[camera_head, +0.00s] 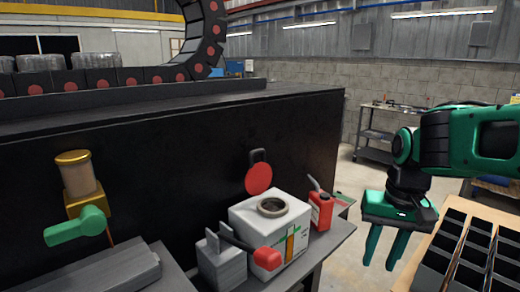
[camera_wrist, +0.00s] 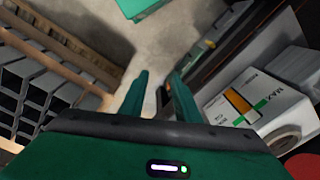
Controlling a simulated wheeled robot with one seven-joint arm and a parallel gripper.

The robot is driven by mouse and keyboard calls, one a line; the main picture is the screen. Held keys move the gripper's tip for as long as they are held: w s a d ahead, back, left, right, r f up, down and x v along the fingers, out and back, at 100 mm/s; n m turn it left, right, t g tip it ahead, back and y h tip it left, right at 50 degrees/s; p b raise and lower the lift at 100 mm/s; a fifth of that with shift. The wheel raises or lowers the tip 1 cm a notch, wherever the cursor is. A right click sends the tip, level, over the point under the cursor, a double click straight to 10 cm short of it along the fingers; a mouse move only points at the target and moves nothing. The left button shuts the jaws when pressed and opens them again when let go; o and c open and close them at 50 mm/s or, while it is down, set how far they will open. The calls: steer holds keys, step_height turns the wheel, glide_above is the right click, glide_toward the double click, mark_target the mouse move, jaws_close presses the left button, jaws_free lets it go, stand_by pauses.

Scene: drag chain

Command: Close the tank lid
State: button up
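The tank (camera_head: 262,233) is a white box with a round opening (camera_head: 272,207) on top, showing a sight gauge on its front. The round red lid (camera_head: 258,178) stands upright behind the opening, against the dark machine wall, with a black piece above it. In the wrist view, the tank (camera_wrist: 250,105) is at the right, its opening (camera_wrist: 286,138) below, and part of the red lid (camera_wrist: 303,166) at the lower right corner. My gripper (camera_head: 384,262) points down to the right of the tank, apart from it. Its two green fingers (camera_wrist: 159,85) are spread and empty.
A red oil can (camera_head: 320,212) stands right of the tank. A grey block with a red-knobbed lever (camera_head: 267,258) is at the front left. A green-handled valve (camera_head: 78,226) is farther left. A compartmented bin (camera_head: 470,250) lies right of my gripper. Open floor lies between bench and bin.

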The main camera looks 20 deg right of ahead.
steer(key=w+a+r+m+t+y, duration=0.1)
steer(key=w+a+r+m, duration=0.1)
steer(key=w+a+r, duration=0.5)
steer(key=w+a+r+m+t, duration=0.25)
steer(key=w+r, duration=0.55)
steer(key=r, duration=0.4)
steer(key=w+a+r+m+t+y, duration=0.1)
steer(key=w+a+r, duration=0.4)
steer(key=w+r, duration=0.35)
steer(key=x, duration=1)
steer(key=shift+a+f, duration=0.15)
steer(key=shift+a, duration=0.1)
steer(key=shift+c, duration=0.5)
jaws_close()
